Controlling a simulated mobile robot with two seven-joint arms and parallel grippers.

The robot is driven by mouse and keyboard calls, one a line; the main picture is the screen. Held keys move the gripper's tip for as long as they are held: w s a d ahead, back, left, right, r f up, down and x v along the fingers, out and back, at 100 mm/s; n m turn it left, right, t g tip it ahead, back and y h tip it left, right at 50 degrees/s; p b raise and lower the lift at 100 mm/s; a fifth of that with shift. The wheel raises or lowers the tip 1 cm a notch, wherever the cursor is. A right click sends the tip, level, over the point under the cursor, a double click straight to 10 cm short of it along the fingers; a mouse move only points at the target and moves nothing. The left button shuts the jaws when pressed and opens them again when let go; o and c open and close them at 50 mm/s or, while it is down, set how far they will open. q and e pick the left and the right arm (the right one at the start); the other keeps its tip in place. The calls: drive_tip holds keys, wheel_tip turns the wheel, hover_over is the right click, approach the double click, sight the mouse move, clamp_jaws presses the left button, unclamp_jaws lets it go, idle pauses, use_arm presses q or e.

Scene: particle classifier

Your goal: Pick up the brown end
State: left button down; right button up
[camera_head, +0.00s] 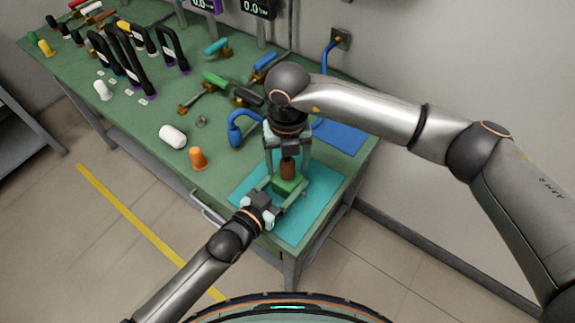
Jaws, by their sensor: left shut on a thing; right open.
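A brown cylindrical end (287,168) stands upright on a green block (287,187) over the teal mat at the table's front right corner. My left gripper (285,192) comes in from the lower left and is shut on the green block, one finger on each side. My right gripper (287,163) points down from above. Its fingers are apart on either side of the brown end, and I cannot tell whether they touch it. The top of the brown end is partly hidden by the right gripper.
Several black handles and valves fill the back left. The teal mat (318,205) has bare room at right.

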drive_tip(key=shift+f, duration=0.7)
clamp_jaws()
